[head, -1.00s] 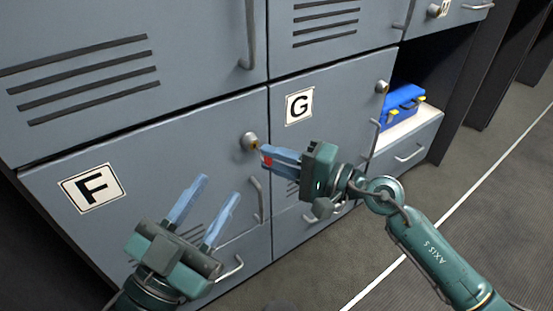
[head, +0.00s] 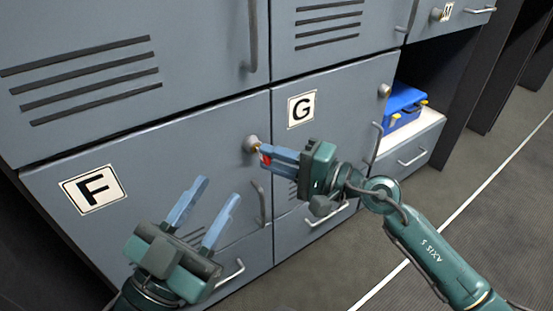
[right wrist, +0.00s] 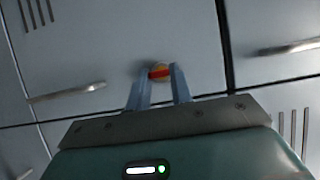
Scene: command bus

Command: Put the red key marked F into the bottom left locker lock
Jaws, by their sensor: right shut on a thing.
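The locker door marked F (head: 200,140) is at the lower left in the head view, with its round lock (head: 250,143) near its upper right corner. My right gripper (head: 262,155) is shut on the red key (head: 266,158). The key's tip is at the lock; whether it is inside cannot be told. In the right wrist view the red key (right wrist: 160,73) shows between the fingertips, in front of the round lock. My left gripper (head: 215,200) is open and empty, in front of the lower part of door F.
Locker G (head: 335,130) with its own lock (head: 384,90) is to the right. A blue case (head: 403,108) sits in an open compartment beyond it. Door handles (head: 260,203) stick out near my right gripper. Open floor lies at the right.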

